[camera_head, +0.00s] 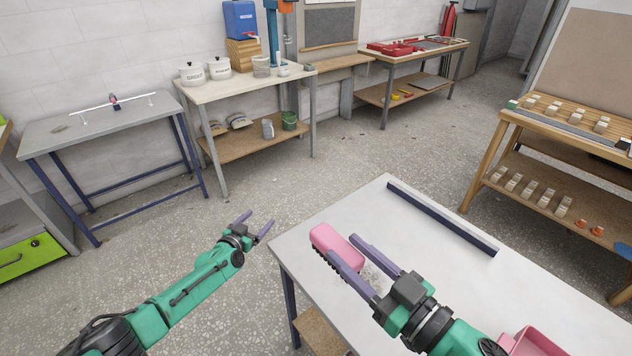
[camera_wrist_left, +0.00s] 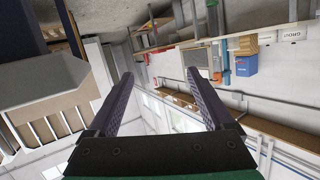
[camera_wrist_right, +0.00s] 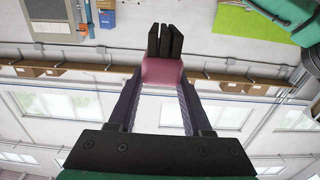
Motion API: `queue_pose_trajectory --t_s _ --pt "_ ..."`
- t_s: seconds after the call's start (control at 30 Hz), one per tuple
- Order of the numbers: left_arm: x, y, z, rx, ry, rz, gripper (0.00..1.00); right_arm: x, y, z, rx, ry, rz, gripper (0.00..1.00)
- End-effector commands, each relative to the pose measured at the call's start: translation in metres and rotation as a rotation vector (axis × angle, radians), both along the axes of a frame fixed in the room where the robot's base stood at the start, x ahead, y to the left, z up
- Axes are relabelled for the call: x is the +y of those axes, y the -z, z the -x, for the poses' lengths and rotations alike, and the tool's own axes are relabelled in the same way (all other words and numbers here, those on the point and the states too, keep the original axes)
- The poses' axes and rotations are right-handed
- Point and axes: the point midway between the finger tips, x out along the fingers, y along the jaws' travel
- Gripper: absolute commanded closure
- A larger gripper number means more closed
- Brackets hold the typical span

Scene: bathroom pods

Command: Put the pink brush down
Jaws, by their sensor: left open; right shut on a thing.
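The pink brush (camera_head: 334,240) has a pink back and dark bristles, at the far left corner of the pale table (camera_head: 440,232). My right gripper (camera_head: 347,250) is shut on it; in the right wrist view the pink block (camera_wrist_right: 162,71) sits between the fingertips with black bristles beyond. In the head view the bristles face down and to the left. I cannot tell whether they touch the tabletop. My left gripper (camera_head: 255,222) is open and empty, out over the floor left of the table.
A dark blue bar (camera_head: 440,219) lies along the table's far edge. A pink tray-like thing (camera_head: 532,343) is at the near right, cut off by the frame. The tabletop between them looks clear. Other workbenches (camera_head: 250,84) stand apart along the wall.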

Motion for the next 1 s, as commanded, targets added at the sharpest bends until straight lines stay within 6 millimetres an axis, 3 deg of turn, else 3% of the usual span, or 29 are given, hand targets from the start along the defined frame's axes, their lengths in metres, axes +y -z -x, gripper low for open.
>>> queue_pose_trajectory --t_s 0.03,0.1,0.2,0.3,0.43,0.57,0.7,0.87,1.0 --pt "-0.021 -0.032 -0.017 -0.026 0.049 0.003 0.14 0.000 0.000 0.000 -0.001 0.000 -0.001 1.00" --pt "-0.062 -0.065 -0.027 0.001 0.180 -0.008 0.14 0.000 0.000 0.000 -0.001 0.000 -0.001 1.00" --pt "-0.123 -0.107 -0.021 0.073 0.427 -0.053 0.14 0.000 0.000 0.000 -0.001 0.000 -0.001 1.00" --pt "-0.175 -0.154 0.005 0.120 0.695 -0.130 0.14 0.000 0.000 0.000 -0.001 0.000 -0.001 1.00" --pt "-0.219 -0.216 0.063 0.161 1.066 -0.287 0.14 0.000 0.000 0.000 -0.001 0.000 -0.001 1.00" --pt "-0.227 -0.271 0.133 0.194 1.435 -0.506 0.14 0.000 0.000 0.000 -0.001 0.000 -0.001 1.00" --pt "-0.206 -0.313 0.192 0.235 1.742 -0.745 0.14 0.000 0.000 0.000 -0.001 0.000 -0.001 1.00" --pt "-0.186 -0.333 0.219 0.273 1.901 -0.887 0.14 0.000 0.000 0.000 -0.001 0.000 -0.001 1.00" --pt "-0.186 -0.324 0.225 0.283 1.916 -0.904 0.14 0.000 0.000 0.000 -0.001 0.000 -0.001 1.00"
